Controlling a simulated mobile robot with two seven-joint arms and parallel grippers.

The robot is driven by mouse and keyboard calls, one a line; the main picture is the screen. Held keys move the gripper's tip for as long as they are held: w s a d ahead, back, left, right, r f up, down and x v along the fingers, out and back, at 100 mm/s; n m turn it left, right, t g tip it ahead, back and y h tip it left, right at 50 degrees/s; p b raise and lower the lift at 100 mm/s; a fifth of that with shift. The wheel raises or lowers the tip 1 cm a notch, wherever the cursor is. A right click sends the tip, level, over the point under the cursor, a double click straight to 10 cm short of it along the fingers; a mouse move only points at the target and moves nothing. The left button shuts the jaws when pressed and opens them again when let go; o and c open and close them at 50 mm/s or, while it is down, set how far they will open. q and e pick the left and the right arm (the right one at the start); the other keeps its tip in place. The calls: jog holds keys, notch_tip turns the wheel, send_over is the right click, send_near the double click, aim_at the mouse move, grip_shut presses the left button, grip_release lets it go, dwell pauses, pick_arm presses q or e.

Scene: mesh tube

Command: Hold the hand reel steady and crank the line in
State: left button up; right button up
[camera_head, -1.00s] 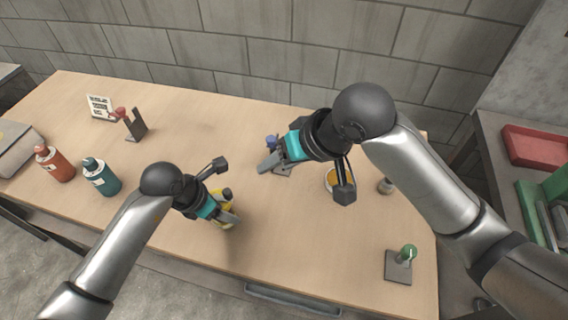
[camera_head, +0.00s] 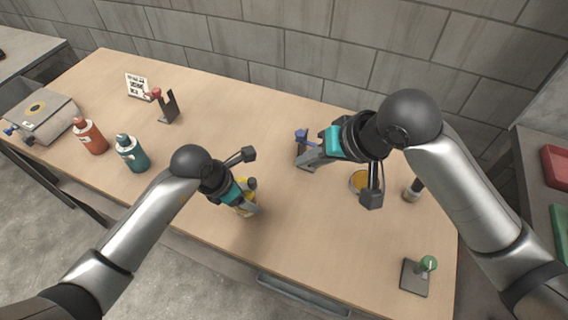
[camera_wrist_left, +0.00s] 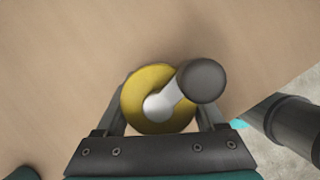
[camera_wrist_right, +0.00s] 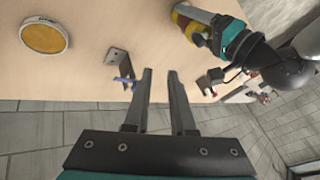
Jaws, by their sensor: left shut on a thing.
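The hand reel (camera_head: 251,184) is a small yellow drum on the table near its front edge. In the left wrist view its round yellow face (camera_wrist_left: 137,94) carries a pale crank arm with a dark grey knob (camera_wrist_left: 201,81). My left gripper (camera_head: 246,207) is shut on the reel, one finger on each side of it.
A dark bracket with a blue part (camera_head: 301,138) stands just behind my right gripper. A yellow disc (camera_head: 359,181) lies beneath my right arm. A green-knobbed stand (camera_head: 414,277) is at front right. Red (camera_head: 91,136) and teal (camera_head: 131,153) bottles stand left; the table between is clear.

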jog(key=w+n, duration=0.1)
jog(key=w+n+g, duration=0.2)
jog(key=shift+w+d+f, duration=0.15)
jog(key=shift+d+f, duration=0.2)
grip_shut()
jog(key=s+a+f+n+g+y, duration=0.1)
jog(key=a+f+n+g+y, duration=0.1)
jog(key=a+f+n, duration=0.3)
jog(key=shift+s+a+f+n+g, duration=0.15)
jog(key=shift+a+f+n+g, duration=0.4)
jog(key=shift+a, duration=1.65)
